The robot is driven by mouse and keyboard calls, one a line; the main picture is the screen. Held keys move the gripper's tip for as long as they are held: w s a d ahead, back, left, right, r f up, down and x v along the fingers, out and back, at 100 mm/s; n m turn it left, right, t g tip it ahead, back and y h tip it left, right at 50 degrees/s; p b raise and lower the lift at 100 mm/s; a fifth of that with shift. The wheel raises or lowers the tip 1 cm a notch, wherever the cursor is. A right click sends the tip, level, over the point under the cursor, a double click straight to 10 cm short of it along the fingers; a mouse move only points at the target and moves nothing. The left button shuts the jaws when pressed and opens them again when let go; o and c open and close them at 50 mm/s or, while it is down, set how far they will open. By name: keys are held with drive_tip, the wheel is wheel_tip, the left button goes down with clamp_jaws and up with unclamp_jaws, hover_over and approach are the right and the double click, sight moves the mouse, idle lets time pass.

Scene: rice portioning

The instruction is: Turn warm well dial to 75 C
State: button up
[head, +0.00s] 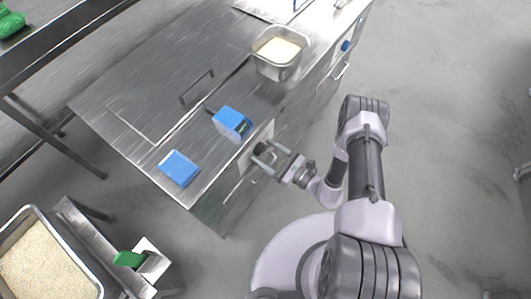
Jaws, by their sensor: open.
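A dark round dial (260,148) sits on a pale panel (268,133) on the front face of the steel counter. My gripper (267,157) is at this panel, its two fingers apart and reaching toward the dial. The dial appears at or between the fingertips; I cannot tell whether they touch it. The dial's marks and setting are too small to read.
On the steel counter (150,85) stand a blue box with a small display (232,123), a flat blue block (179,168) and a metal pan of rice (267,65). A rice tray (88,262) is at lower left. Grey floor (450,130) is open at right.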

drive_tip(key=shift+w+a, duration=0.1)
drive_tip(key=shift+a, duration=0.05)
drive_tip(key=c, duration=1.4)
drive_tip(key=shift+o, duration=0.2)
